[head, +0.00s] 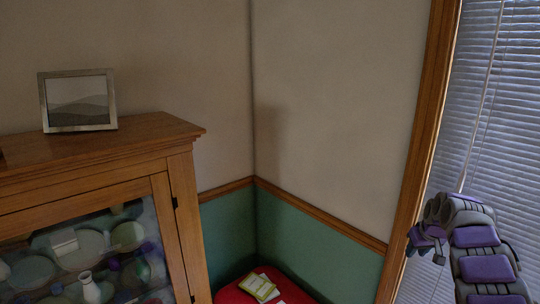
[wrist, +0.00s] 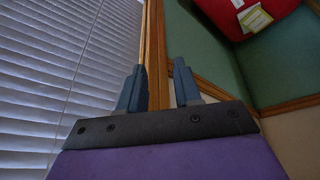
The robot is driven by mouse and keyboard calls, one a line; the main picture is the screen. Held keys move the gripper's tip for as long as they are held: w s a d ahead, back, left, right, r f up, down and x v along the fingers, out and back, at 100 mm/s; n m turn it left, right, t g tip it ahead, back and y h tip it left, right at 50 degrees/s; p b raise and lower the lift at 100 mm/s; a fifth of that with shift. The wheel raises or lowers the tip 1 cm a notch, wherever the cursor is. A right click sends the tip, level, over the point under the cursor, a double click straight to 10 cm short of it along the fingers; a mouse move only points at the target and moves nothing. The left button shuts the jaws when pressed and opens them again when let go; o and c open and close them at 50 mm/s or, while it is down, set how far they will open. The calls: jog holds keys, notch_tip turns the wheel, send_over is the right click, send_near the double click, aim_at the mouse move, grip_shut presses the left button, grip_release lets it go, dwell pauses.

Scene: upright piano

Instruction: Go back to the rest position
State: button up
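My gripper (head: 426,242) is at the lower right of the head view, in front of the window blinds, at the end of my grey and purple arm. In the wrist view its two blue-grey fingers (wrist: 155,88) stand apart with a gap between them. Nothing is held between them; the window's wooden frame and the wall show behind. No piano is visible in either view.
A wooden glass-door cabinet (head: 183,215) with dishes inside stands at the left, a framed picture (head: 78,128) on top. A red seat (head: 229,294) with papers (head: 259,288) sits in the corner. White blinds (head: 505,130) cover the window at right.

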jog(key=s+a+r+m+g+h, duration=0.1)
jog(key=s+a+r+m+g, duration=0.1)
jog(key=s+a+r, duration=0.55)
jog(key=s+a+r+m+g+h, duration=0.1)
jog(key=s+a+r, duration=0.1)
jog(key=s+a, duration=0.9)
jog(key=s+a+f+n+g, duration=0.1)
jog(key=s+a, duration=0.3)
jog(key=s, duration=0.6)
jog(key=s+a+f+n+g+y, duration=0.1)
jog(key=s+a+f, duration=0.2)
jog(key=s, duration=0.8)
jog(key=s+a+f+n+g+y, duration=0.1)
jog(key=s+a+f, duration=0.1)
jog(key=s+a, duration=0.5)
jog(key=s, duration=0.4)
jog(key=shift+s+a+f, duration=0.15)
jog(key=shift+s+f, duration=0.1)
